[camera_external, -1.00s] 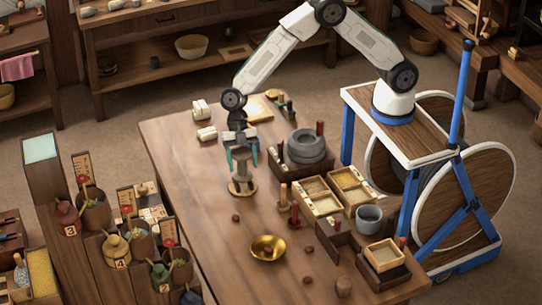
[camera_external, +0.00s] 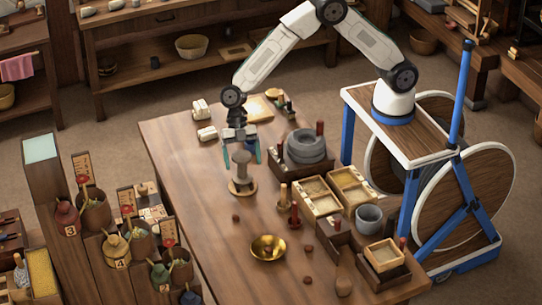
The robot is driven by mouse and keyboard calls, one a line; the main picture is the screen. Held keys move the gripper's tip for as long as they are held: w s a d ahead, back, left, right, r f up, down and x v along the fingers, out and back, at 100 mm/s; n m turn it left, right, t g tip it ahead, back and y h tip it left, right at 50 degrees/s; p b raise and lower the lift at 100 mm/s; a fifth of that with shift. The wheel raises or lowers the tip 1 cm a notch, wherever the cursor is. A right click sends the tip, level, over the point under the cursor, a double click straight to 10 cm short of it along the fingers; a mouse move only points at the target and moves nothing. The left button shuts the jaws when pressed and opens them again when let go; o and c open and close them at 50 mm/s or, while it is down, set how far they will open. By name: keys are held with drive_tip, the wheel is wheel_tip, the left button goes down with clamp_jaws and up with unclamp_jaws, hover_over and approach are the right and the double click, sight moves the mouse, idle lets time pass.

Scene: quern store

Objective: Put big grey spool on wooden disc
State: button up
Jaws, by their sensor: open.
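The big grey spool (camera_external: 242,166) stands upright on the wooden disc (camera_external: 243,188) on the table, left of its middle. My gripper (camera_external: 241,156) is above the spool with its fingers apart, one on each side of the spool's top. The fingers look clear of the spool, and nothing is held. The spool's far side is hidden.
Right of the spool are a grey quern stone (camera_external: 306,145), shallow wooden trays (camera_external: 315,197) and a red peg (camera_external: 294,214). A brass bowl (camera_external: 268,247) stands nearer the front. The wooden table (camera_external: 190,170) is bare to the left.

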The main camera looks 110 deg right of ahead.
drive_tip(key=w+v, duration=0.1)
drive_tip(key=v, duration=1)
drive_tip(key=s+r+m+h, duration=0.1)
drive_tip(key=s+r+m, duration=0.3)
drive_tip(key=s+r, duration=0.7)
drive_tip(key=s+d+r+m+h, duration=0.1)
drive_tip(key=s+m, duration=0.5)
drive_tip(key=s, duration=1.1)
drive_tip(key=s+d+r+m+h, duration=0.1)
drive_tip(key=s+m+h, duration=0.3)
drive_tip(key=s, duration=1.3)
drive_tip(key=shift+s+d+r+m+h, duration=0.15)
drive_tip(key=shift+s+d+m+h, duration=0.2)
drive_tip(key=shift+m, duration=0.85)
